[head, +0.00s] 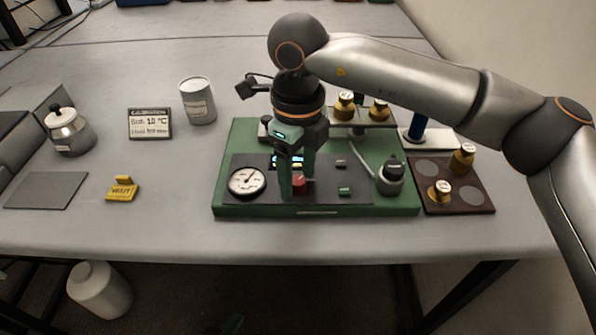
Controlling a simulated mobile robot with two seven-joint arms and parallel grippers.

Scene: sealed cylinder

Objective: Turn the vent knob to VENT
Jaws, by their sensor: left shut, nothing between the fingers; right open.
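The green panel unit (232,150) stands on the table, with a dark face plate that holds a round gauge (248,181). A small red knob (299,184) shows on the plate, partly hidden by my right gripper; I cannot read its setting or any VENT mark. My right gripper (298,190) reaches down over the plate with its fingers apart, close beside the red knob; I cannot tell whether they touch it.
A grey-lidded cylinder (391,177) sits at the unit's right. Brass weights (440,192) stand on a brown tray (478,207) at right. A yellow tag block (122,190), a sign card (150,124), a white can (198,101) and a metal pot (68,132) stand at left.

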